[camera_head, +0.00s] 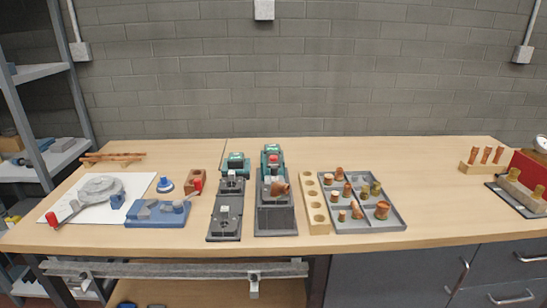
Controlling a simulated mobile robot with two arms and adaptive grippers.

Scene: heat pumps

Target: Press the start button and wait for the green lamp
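Neither of my grippers shows in the head view. Two dark fixtures stand side by side at the middle of the bench, a left one (225,213) and a right one (276,219). Each has a teal unit at its back, the left teal unit (235,164) and the right teal unit (272,154). A copper-coloured fitting (280,188) sits on the right fixture. A small red part shows on the right teal unit, but I cannot tell whether it is a button. I cannot make out a start button or a lit green lamp.
A grey compartment tray (388,228) holds several copper and brass fittings, beside a wooden strip with holes (317,218). A blue fixture (142,217) and a white sheet (62,216) lie left. Copper pieces stand in a wooden rack (470,167). Bare bench (440,205) lies right of the tray.

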